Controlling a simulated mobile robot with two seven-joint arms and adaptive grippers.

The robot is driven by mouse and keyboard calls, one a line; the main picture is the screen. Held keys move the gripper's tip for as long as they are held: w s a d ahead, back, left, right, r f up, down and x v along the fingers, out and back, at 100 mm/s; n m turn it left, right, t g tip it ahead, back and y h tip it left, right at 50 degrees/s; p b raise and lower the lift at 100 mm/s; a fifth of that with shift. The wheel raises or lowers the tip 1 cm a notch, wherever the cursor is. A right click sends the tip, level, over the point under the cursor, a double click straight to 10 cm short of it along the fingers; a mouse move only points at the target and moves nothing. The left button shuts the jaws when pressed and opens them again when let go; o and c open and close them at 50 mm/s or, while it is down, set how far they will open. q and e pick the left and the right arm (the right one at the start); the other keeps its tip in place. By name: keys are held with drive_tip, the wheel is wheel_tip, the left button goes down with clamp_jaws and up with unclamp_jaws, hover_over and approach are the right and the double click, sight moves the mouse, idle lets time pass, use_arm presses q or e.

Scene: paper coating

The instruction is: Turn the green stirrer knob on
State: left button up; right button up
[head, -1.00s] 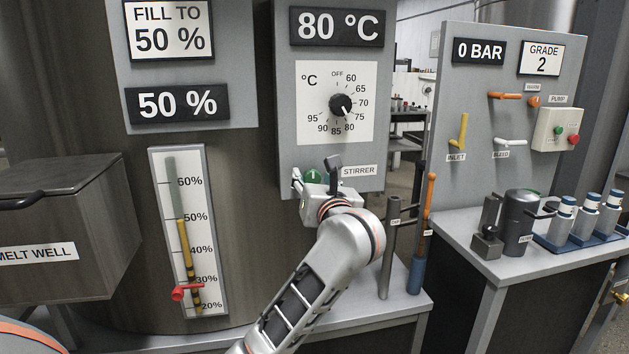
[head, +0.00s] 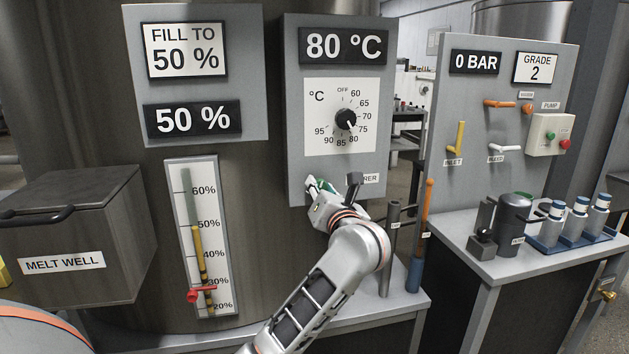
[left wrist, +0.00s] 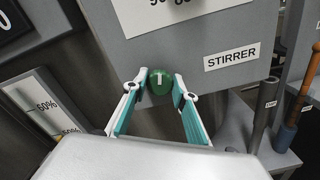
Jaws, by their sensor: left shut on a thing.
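The green stirrer knob (left wrist: 161,82) is round with a white mark that stands upright in the left wrist view. It sits on the lower part of a grey panel, left of the STIRRER label (left wrist: 232,58). My left gripper (left wrist: 160,85) has its two fingers on either side of the knob, shut on it. In the head view the left gripper (head: 318,188) is at the panel's lower edge, and the gripper and wrist hide most of the knob and part of the label (head: 371,179). My right gripper is not in view.
Above the knob are a temperature dial (head: 346,119) and an 80 °C display (head: 343,45). Two upright tools, one dark (head: 389,250) and one with an orange handle (head: 427,205), stand close right of my wrist. A level gauge (head: 205,240) is at left.

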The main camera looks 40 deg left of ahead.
use_arm(q)
drive_tip(key=shift+s+r+m+p, duration=0.1)
drive_tip(key=shift+r+m+p, duration=0.4)
drive_tip(key=shift+r+p, duration=0.1)
drive_tip(key=m+p, duration=0.1)
drive_tip(key=p, duration=0.1)
drive_tip(key=m+p, duration=0.2)
drive_tip(key=p, duration=0.1)
drive_tip(key=m+p, duration=0.2)
drive_tip(key=shift+f, duration=0.3)
drive_tip(key=shift+f+m+p, duration=0.25)
drive_tip(key=shift+m+p, duration=0.4)
drive_tip(key=shift+p, duration=0.45)
drive_tip(key=shift+f+m+p, duration=0.2)
drive_tip(key=shift+m+p, duration=0.45)
drive_tip(key=shift+p, duration=0.4)
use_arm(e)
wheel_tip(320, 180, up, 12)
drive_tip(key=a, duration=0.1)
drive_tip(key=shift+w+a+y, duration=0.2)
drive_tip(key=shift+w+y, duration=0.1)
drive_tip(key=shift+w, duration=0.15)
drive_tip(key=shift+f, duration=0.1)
use_arm(q)
drive_tip(key=o, duration=1.1)
drive_tip(key=shift+d, duration=0.1)
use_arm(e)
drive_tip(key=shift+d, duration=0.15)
